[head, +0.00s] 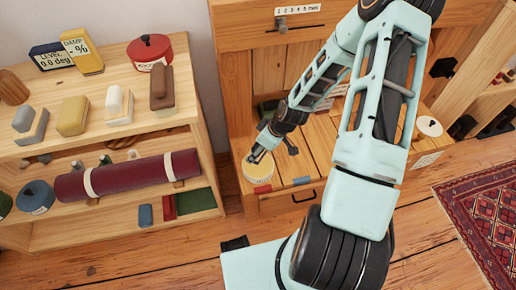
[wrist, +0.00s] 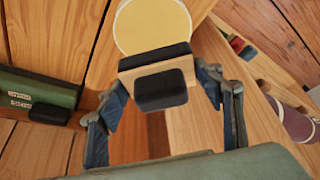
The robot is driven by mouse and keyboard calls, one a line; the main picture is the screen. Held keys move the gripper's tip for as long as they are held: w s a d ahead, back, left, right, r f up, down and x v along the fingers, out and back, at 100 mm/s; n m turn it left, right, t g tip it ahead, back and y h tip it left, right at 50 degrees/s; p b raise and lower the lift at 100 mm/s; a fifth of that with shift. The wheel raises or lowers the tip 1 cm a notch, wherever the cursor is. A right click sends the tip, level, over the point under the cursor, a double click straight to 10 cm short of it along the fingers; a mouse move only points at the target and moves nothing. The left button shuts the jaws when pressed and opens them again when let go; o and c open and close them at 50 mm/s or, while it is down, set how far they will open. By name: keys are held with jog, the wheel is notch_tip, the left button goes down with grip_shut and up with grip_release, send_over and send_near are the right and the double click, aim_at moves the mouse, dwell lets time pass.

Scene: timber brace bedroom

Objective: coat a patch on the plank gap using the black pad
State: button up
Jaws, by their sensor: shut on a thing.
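My gripper (head: 257,155) is low over the left end of the wooden bench (head: 325,135). In the wrist view my gripper (wrist: 163,88) is shut on the black pad (wrist: 158,90), a block with black faces and a pale wooden layer between. A round cream disc (wrist: 152,25) lies just beyond the pad; whether they touch I cannot tell. The disc also shows in the head view (head: 256,173), partly under the gripper. The bench top is planked; a darker strip (wrist: 157,135) shows between lighter boards below the pad, but I cannot tell whether it is the plank gap.
A red block (head: 262,189) and a blue block (head: 301,181) are near the bench's front edge. A green box (wrist: 35,98) stands left in the wrist view. A shelf (head: 130,142) with blocks and a maroon roll (head: 128,175) stands left. A patterned rug (head: 485,210) lies right.

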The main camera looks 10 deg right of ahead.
jog(key=shift+f+b, duration=2)
jog(key=shift+f, duration=0.95)
jog(key=shift+f+b, duration=0.55)
jog(key=shift+r, duration=0.1)
jog(key=shift+r+p, duration=2.55)
jog(key=shift+r, duration=0.9)
jog(key=w+d+r+m+t+h, duration=0.1)
jog(key=w+r+m, duration=0.1)
jog(key=r, duration=0.5)
jog(key=w+d+r+m, duration=0.1)
jog(key=r+m, duration=0.1)
jog(key=r, duration=0.6)
notch_tip(320, 180, up, 14)
jog(key=m+h, duration=0.2)
jog(key=m, duration=0.3)
send_over(258, 159)
jog(key=w, duration=0.5)
notch_tip(258, 159, up, 25)
jog(key=w+p, duration=0.1)
jog(key=p, duration=2.8)
jog(key=shift+w+d+t, duration=0.25)
jog(key=shift+d+t, duration=0.05)
jog(key=shift+d, duration=0.1)
